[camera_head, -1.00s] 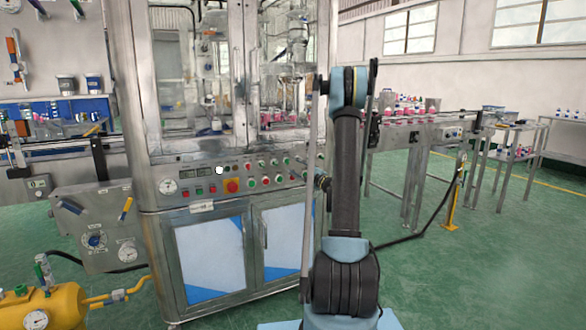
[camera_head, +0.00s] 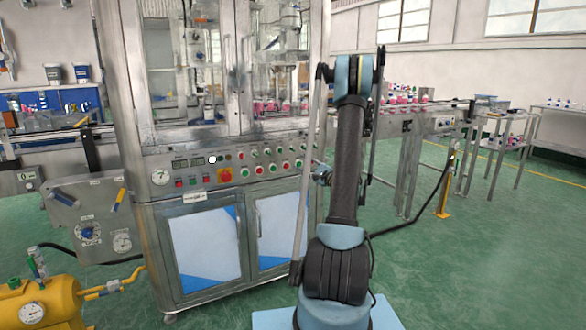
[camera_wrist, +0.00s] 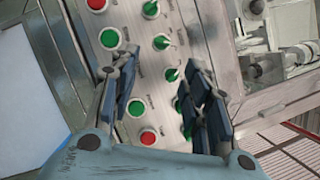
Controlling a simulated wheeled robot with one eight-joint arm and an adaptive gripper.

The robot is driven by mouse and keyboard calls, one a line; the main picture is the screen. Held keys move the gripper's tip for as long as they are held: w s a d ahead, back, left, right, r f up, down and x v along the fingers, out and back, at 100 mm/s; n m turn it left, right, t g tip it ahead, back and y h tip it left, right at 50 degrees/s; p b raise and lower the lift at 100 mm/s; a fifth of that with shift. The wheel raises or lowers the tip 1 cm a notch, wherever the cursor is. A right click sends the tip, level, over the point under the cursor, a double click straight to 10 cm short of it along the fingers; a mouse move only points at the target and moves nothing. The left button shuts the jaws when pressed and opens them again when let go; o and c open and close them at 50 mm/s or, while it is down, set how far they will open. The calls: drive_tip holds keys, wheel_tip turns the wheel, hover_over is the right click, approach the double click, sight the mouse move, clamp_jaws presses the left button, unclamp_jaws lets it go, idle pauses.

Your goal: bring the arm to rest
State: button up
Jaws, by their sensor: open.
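My gripper (camera_wrist: 162,70) is open and empty in the wrist view. Its two blue-grey fingers stand apart in front of the machine's control panel (camera_wrist: 135,65), with green and red knobs showing between them. I cannot tell the exact gap to the panel. In the head view my arm (camera_head: 346,165) stands raised in front of the right side of the steel crimping machine (camera_head: 125,130). Its upper joint is at the top, and my gripper is largely hidden behind the arm there.
The machine's glass-doored cabinet is left of my arm. A yellow tank (camera_head: 50,305) stands at lower left. A conveyor (camera_head: 425,112) with pink-and-white items and a metal table (camera_head: 510,118) are at right. Green floor (camera_head: 500,250) at lower right is clear.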

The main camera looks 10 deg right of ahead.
drive_tip(key=s+a+r+n+g, duration=0.3)
drive_tip(key=s+a+n+g, duration=0.2)
drive_tip(key=s+a, duration=0.4)
drive_tip(key=s+a+f+n+g+h, duration=0.25)
drive_tip(key=s+a+n+g, duration=0.2)
drive_tip(key=s, duration=0.65)
drive_tip(key=s+d+f+n+g+h, duration=0.1)
drive_tip(key=s+d+f+n+h, duration=0.1)
drive_tip(key=s, duration=0.7)
drive_tip(key=s+d+f+n+g+h, duration=0.2)
drive_tip(key=s+d+f+h, duration=0.1)
drive_tip(key=s, duration=0.6)
drive_tip(key=s+d+f+n+g+h, duration=0.1)
drive_tip(key=s+d+f+n+h, duration=0.2)
drive_tip(key=s, duration=0.6)
drive_tip(key=shift+s+f+h, duration=0.15)
drive_tip(key=shift+s+h, duration=0.2)
drive_tip(key=shift+h, duration=0.6)
drive_tip(key=shift+d, duration=0.1)
drive_tip(key=shift+w+f, duration=0.2)
drive_tip(key=shift+w, duration=0.25)
